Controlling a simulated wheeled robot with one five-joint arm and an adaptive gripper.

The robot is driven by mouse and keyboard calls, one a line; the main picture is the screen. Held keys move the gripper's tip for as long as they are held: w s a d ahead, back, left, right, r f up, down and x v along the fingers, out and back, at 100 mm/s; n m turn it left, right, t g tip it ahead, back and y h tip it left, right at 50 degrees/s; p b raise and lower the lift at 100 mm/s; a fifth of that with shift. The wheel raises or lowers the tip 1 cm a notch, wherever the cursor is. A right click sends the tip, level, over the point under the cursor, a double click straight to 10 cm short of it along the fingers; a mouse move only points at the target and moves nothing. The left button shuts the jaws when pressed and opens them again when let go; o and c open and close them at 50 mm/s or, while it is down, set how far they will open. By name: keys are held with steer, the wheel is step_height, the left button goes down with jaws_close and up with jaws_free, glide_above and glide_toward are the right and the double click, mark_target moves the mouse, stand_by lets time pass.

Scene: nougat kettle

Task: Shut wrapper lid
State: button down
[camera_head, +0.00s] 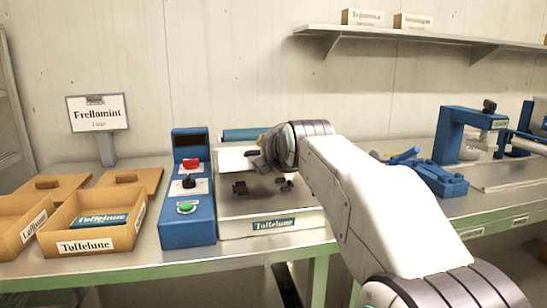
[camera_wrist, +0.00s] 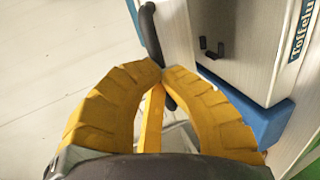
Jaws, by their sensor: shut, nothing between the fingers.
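A pale panel, apparently the raised lid (camera_head: 237,158), stands behind the bed, partly hidden by my arm. In the wrist view a dark curved bar, apparently a handle (camera_wrist: 150,32), runs beside a narrow pale panel (camera_wrist: 178,30). My gripper (camera_wrist: 163,72) has its yellow fingertips together, empty, close to the lower end of that bar; contact cannot be told.
A blue control box (camera_head: 188,225) with red, black and green knobs adjoins the wrapper's left side. Tan trays (camera_head: 120,215) and a sign (camera_head: 97,113) stand further left. A blue press (camera_head: 455,135) stands at the right. A shelf (camera_head: 430,38) hangs above.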

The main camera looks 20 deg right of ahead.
steer(key=c, duration=1.9)
jaws_free()
steer(key=shift+f+p, duration=0.15)
steer(key=shift+p, duration=0.4)
steer(key=o, duration=0.8)
steer(key=shift+s, duration=0.1)
steer(key=f+b+v, duration=0.1)
steer(key=b+v, duration=0.1)
steer(key=v, duration=0.6)
steer(key=shift+s+f, duration=0.25)
steer(key=shift+f, duration=0.05)
steer(key=v, duration=0.7)
steer(key=shift+s, duration=0.25)
steer(key=shift+a+r, duration=0.1)
